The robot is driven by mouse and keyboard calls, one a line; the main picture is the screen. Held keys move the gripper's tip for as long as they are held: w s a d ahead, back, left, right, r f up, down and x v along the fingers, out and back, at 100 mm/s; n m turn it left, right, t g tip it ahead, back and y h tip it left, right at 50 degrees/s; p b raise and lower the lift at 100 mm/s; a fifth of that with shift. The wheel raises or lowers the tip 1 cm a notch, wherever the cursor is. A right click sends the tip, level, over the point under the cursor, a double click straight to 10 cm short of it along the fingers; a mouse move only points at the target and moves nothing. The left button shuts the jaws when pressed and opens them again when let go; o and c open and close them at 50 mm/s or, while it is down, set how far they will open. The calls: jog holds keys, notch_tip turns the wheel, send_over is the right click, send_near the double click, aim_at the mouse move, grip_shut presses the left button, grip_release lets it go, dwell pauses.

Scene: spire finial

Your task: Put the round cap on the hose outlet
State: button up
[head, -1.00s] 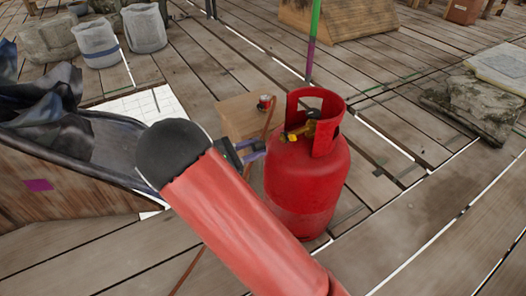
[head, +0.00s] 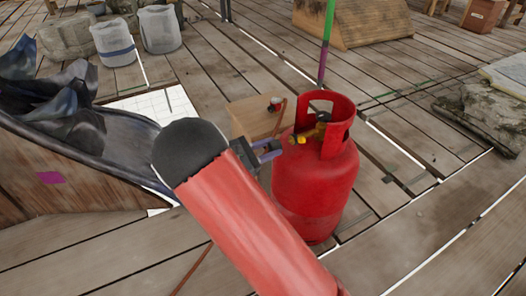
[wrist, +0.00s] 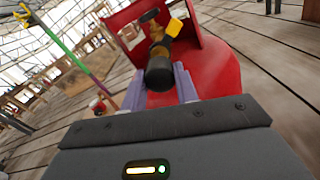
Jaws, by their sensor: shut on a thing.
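The red gas bottle (head: 318,190) stands upright on the deck, with a brass valve (wrist: 158,48) and a yellow part (wrist: 176,27) inside its collar. My gripper (head: 272,152) is at the bottle's upper left side, its purple fingers pointing at the valve. In the wrist view the fingers (wrist: 160,84) are shut on a round black cap (wrist: 159,73). The cap is in line with the brass valve; I cannot tell whether they touch. The hose outlet itself is hidden behind the cap. In the head view the cap cannot be made out.
A wooden box (head: 250,117) stands behind my gripper, with a small red and white item (head: 274,104) on it. A thin green and purple pole (head: 326,45) rises behind the bottle. A dark-lined wooden trough (head: 60,190) is at left. Deck to the right is mostly clear.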

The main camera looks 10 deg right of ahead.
aim_at(278, 143)
jog(key=shift+b+x, duration=0.3)
jog(key=shift+x, duration=1.2)
jog(key=shift+p, duration=0.7)
dwell(0.8)
jog(key=shift+w+d, duration=0.15)
jog(key=shift+d, duration=0.35)
dwell(0.4)
jog(key=o, duration=1)
jog(key=v, duration=0.7)
jog(key=shift+a, duration=0.35)
